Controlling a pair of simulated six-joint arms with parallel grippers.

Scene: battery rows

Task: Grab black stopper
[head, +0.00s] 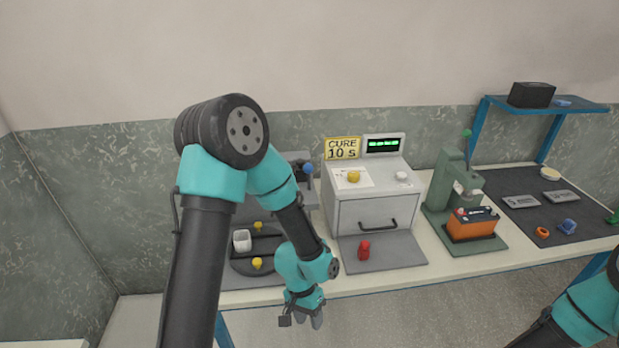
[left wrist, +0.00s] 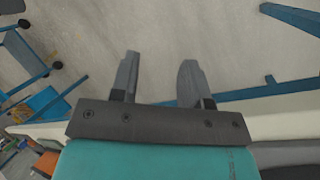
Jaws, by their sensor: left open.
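I cannot make out a black stopper in either view. My left gripper (head: 306,318) hangs in front of the bench's front edge, below the bench top. In the left wrist view its two grey fingers (left wrist: 160,65) are apart with nothing between them, and the floor shows beyond. My right arm shows only in part at the lower right of the head view; its gripper is out of the picture.
The bench (head: 445,268) holds a curing box (head: 360,215), a red stopper-like piece (head: 364,250), a green press (head: 450,185) with an orange battery (head: 472,224), and a dark mat (head: 520,218) with small parts. A white cup (head: 242,240) stands behind my left arm.

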